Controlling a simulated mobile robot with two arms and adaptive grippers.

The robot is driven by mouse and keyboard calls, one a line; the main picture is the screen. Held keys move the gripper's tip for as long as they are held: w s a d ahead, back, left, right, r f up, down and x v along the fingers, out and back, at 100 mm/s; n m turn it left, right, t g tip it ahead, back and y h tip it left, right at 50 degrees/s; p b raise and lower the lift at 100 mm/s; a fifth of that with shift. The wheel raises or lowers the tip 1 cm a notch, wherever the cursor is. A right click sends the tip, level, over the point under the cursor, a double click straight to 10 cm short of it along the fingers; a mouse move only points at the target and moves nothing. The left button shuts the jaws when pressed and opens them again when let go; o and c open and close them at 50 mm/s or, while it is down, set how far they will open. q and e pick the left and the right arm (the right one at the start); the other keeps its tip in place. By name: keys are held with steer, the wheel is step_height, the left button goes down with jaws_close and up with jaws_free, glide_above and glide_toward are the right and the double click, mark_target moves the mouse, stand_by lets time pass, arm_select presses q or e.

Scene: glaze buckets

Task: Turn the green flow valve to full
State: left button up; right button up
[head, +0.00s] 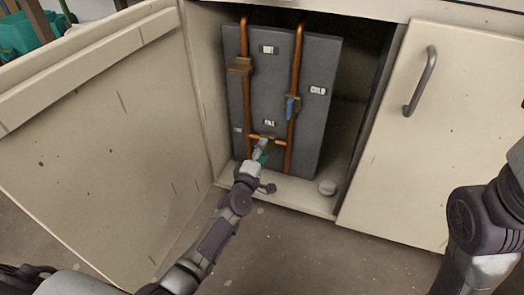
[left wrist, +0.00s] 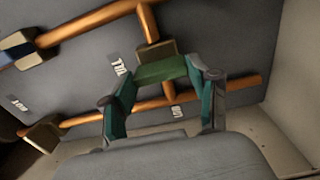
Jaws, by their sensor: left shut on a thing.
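The green flow valve handle (left wrist: 160,71) sits on a brass body (left wrist: 157,50) low on the grey panel (head: 270,82) inside the open cabinet. In the left wrist view, my left gripper (left wrist: 161,75) has its two teal-padded fingers at either end of the green handle, shut on it. In the head view, my left gripper (head: 261,152) reaches the valve from below and hides most of it. A FULL label (head: 270,123) is above the valve; in the left wrist view it (left wrist: 117,65) is left of the handle. The handle's exact setting is unclear. My right gripper is out of view.
Two copper pipes (head: 297,60) run up the panel. A blue-handled valve (head: 292,107) is on the right pipe and a brass valve (head: 240,67) on the left. The open door (head: 95,130) is at left, a closed door (head: 445,130) at right.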

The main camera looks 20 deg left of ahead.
arm_select(q)
steer(key=shift+f, duration=0.1)
stand_by(0.3)
steer(key=o, duration=1.2)
steer(key=shift+c, duration=0.2)
steer(key=shift+s, duration=0.1)
steer(key=s, duration=1.2)
steer(key=shift+a, duration=0.2)
